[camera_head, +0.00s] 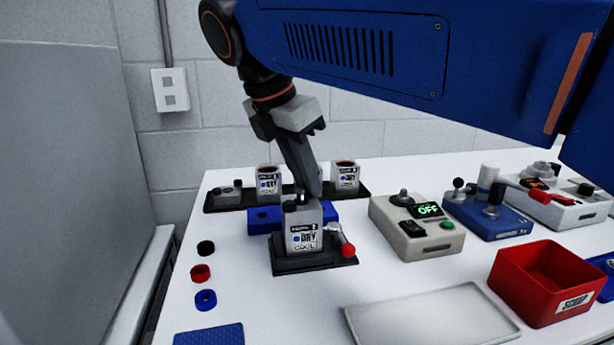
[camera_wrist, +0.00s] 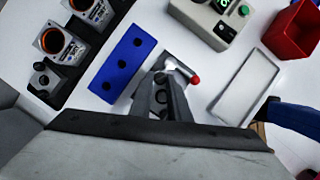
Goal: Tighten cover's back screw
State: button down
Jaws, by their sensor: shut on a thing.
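The grey servo unit with its cover (camera_head: 303,230) sits upright in a black fixture (camera_head: 300,264) with a red-tipped lever (camera_head: 345,243) on its right. A dark screw head (camera_head: 290,206) shows on the front left of the cover's top. My gripper (camera_head: 308,192) points down onto the back part of the cover's top, its fingers shut on the back screw, which they mostly hide. In the wrist view my gripper (camera_wrist: 161,82) covers most of the unit, and the lever (camera_wrist: 188,75) shows beyond the fingertips.
A blue block with holes (camera_head: 263,220) lies just behind the fixture. A control box reading OFF (camera_head: 417,226), a grey tray (camera_head: 430,318) and a red bin (camera_head: 548,280) stand to the right. Coloured rings (camera_head: 201,273) lie left.

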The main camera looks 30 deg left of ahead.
jog(key=shift+w+a+m+h, duration=0.1)
jog(key=shift+m+h, duration=0.3)
jog(key=shift+m, duration=0.6)
jog(key=c, duration=1.6)
grip_release()
jog(key=shift+c, duration=0.2)
